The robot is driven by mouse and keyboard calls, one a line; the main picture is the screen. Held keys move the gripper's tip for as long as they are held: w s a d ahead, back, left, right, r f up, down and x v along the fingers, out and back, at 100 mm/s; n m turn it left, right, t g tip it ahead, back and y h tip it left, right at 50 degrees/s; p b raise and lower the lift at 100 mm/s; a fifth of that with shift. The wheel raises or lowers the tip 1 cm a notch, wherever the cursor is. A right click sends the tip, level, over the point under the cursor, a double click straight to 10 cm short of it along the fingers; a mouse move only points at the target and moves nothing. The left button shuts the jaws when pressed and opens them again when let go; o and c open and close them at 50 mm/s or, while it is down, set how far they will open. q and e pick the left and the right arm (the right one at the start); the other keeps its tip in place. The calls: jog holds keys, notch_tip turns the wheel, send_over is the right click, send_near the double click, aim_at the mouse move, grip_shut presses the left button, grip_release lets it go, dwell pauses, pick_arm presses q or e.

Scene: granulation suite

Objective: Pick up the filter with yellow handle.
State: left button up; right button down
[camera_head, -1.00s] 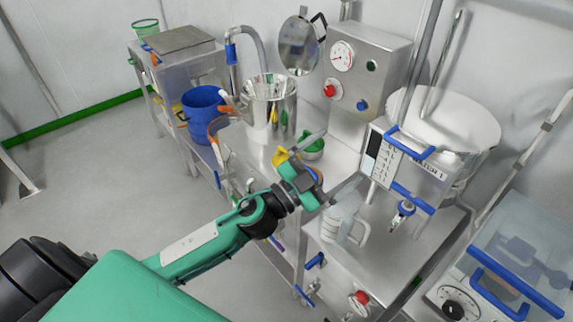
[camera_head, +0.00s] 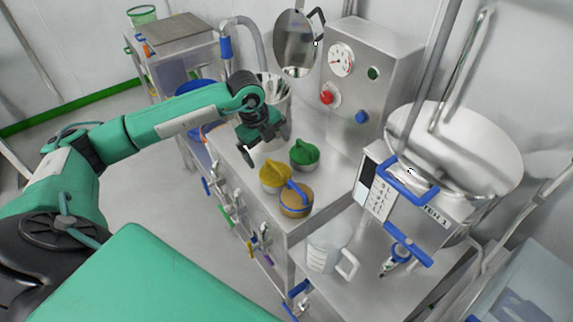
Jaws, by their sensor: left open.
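The filter with the yellow handle (camera_head: 275,177) stands on the steel worktop, near its front edge. It looks like a small round yellow cup with a raised handle. A similar green filter (camera_head: 304,155) stands behind it to the right. A tan one with a blue handle (camera_head: 296,202) stands in front of it to the right. My left gripper (camera_head: 264,148) points down, open and empty, a little above and behind the yellow filter in the picture, apart from it. My right gripper is not in view.
A steel pot (camera_head: 278,88) stands behind my gripper, partly hidden by my arm, with a blue bucket (camera_head: 196,88) to its left. A gauge box (camera_head: 368,75) stands behind. A clear jug (camera_head: 328,254) sits on the lower surface to the right. Tools hang along the worktop's front edge.

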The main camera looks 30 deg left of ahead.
pick_arm(q)
jog(key=a, duration=0.1)
jog(key=b, duration=0.5)
send_over(274, 173)
jog(key=s, duration=0.2)
jog(key=shift+y, duration=0.3)
jog(key=f, duration=0.7)
jog(key=shift+w+a+f, duration=0.2)
jog(key=shift+w+f, duration=0.05)
jog(key=shift+f, duration=0.3)
jog(key=f+b, duration=0.1)
jog(key=f, duration=0.1)
jog(key=w+f+b, duration=0.1)
jog(key=f, duration=0.1)
jog(key=shift+d, duration=0.15)
jog(key=shift+f+b, duration=0.35)
jog(key=shift+b, duration=0.05)
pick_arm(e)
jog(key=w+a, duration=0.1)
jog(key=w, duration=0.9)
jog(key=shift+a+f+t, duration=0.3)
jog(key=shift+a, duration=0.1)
pick_arm(q)
jog(key=c, duration=0.7)
jog(key=shift+r, duration=0.1)
jog(key=shift+c, duration=0.2)
